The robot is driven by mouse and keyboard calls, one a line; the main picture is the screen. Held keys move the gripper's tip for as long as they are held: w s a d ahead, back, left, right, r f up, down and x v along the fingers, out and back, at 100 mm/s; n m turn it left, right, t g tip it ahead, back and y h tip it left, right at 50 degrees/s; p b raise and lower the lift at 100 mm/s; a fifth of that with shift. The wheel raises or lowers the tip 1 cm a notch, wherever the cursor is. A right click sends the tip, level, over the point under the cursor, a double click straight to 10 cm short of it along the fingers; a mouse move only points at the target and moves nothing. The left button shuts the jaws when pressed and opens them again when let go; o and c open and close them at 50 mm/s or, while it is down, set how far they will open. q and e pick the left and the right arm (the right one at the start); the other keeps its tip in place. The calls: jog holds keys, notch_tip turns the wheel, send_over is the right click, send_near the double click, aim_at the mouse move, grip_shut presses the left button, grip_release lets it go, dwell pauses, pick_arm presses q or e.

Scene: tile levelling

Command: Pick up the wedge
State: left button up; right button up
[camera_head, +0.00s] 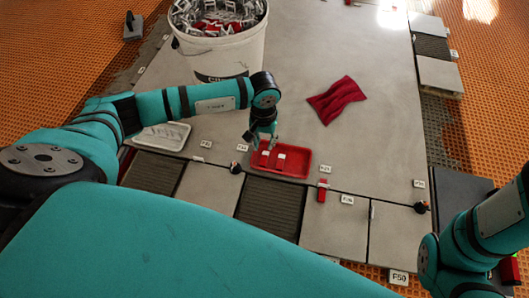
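A red tray (301,172) lies on the grey tiles near the middle of the head view. Inside it are a few small red and white pieces (281,160), which look like wedges but are too small to tell apart clearly. Another narrow red piece with a pale top, wedge-like (322,190), stands at the tile joint right of the tray. My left gripper (263,143) points down over the tray's back left part, its fingers apart, with nothing visible between them. It partly hides the tray's back edge.
A white bucket (222,58) full of clips stands behind my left arm. A white tray (161,137) lies left of the red tray. A dark red cloth (337,100) lies on the tiles behind right. Small labels and black-knobbed pieces sit along the joints.

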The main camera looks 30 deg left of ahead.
pick_arm(q)
jog(key=b, duration=0.3)
send_over(264, 160)
notch_tip(264, 160, down, 6)
jog(key=shift+s+r, duration=0.1)
jog(key=shift+s, duration=0.05)
notch_tip(264, 160, down, 5)
jog(key=b, duration=0.5)
jog(key=shift+f, duration=0.2)
jog(key=shift+r, duration=0.15)
jog(key=shift+c, duration=0.4)
jog(key=shift+a, duration=0.1)
jog(key=c, duration=0.3)
